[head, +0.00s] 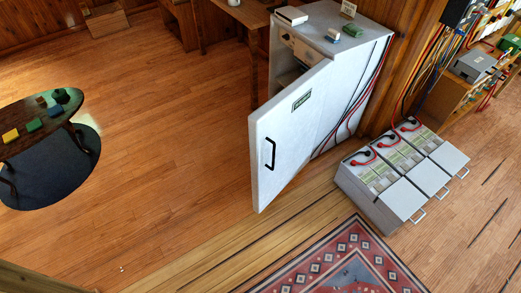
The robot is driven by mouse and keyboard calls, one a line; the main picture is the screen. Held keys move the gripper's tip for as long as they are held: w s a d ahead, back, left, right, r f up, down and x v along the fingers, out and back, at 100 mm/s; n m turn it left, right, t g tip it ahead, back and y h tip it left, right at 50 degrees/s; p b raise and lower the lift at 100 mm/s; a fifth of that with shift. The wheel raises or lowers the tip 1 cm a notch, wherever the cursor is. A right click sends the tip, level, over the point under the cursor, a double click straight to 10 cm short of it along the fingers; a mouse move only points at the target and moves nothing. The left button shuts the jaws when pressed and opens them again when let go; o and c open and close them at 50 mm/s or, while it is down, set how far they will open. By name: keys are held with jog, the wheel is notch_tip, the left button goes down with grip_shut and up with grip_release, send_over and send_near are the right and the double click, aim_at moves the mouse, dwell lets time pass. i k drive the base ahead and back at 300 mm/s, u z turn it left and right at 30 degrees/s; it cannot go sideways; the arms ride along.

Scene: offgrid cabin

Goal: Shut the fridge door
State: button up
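The white fridge (358,75) stands against the wooden wall at the upper middle of the head view. Its door (291,127) is ajar, swung out from the body toward the viewer. A black handle (270,154) is on the door's outer face, near its left edge. A dark gap with part of the inside shows between the door and the body on the left. Small items, including a green block (352,30), lie on the fridge top. My gripper is not in view.
Battery boxes (402,172) with red and black cables stand right of the door. A patterned rug (337,262) lies in front. A dark round table (35,130) with coloured blocks is at left. The wooden floor between table and fridge is clear.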

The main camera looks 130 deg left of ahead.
aim_at(282, 132)
jog(key=u, duration=3.9)
jog(key=i, duration=1)
jog(key=k, duration=0.5)
jog(key=u, duration=1.85)
jog(key=k, duration=0.85)
